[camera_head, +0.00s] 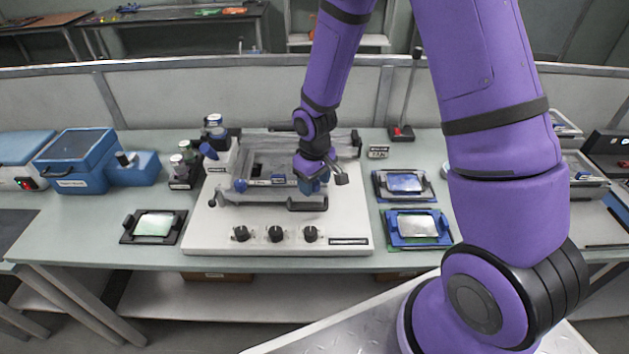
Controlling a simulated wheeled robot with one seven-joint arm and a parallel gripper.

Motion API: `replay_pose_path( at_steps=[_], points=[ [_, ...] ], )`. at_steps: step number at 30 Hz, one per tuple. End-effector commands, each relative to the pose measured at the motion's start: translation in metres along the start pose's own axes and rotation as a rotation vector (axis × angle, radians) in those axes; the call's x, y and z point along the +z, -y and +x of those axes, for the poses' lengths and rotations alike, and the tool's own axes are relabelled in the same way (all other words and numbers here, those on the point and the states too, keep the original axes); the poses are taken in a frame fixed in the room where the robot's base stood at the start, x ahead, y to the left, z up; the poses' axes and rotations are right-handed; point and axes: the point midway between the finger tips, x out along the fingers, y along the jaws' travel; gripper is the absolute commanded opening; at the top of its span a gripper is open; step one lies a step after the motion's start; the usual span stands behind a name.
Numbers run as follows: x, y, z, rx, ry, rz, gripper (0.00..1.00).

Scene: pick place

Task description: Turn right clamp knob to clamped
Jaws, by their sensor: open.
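A clamping fixture (264,190) with a grey frame stands on a white base plate (210,236) in the middle of the bench. A blue knob (240,185) shows at the fixture's left front. My gripper (325,182) is open at the fixture's right side, pointing down. A blue part (313,187) shows right at the gripper, where the right clamp knob appears to be. The gripper and wrist hide much of it, so I cannot tell its turn position or whether the fingers touch it.
Three black knobs, the right one (311,234) among them, line the base's front. A black handle (307,203) sits just below my gripper. Trays (418,243) lie to the right, another tray (153,227) to the left. Blue boxes (75,160) stand far left.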

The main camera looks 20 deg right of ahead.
Motion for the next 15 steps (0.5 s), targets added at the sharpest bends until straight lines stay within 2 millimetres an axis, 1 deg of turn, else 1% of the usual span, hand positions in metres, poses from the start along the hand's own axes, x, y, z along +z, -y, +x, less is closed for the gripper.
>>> replay_pose_path(
  at_steps=[5,8,11,15],
  points=[
    [0.0,0.0,-0.003,0.0,0.0,0.001,0.56],
    [0.0,0.0,-0.012,0.001,-0.002,0.001,0.56],
    [-0.001,0.0,-0.026,0.001,-0.003,0.0,0.56],
    [-0.001,-0.001,-0.051,0.001,-0.004,0.002,0.56]
  ],
)
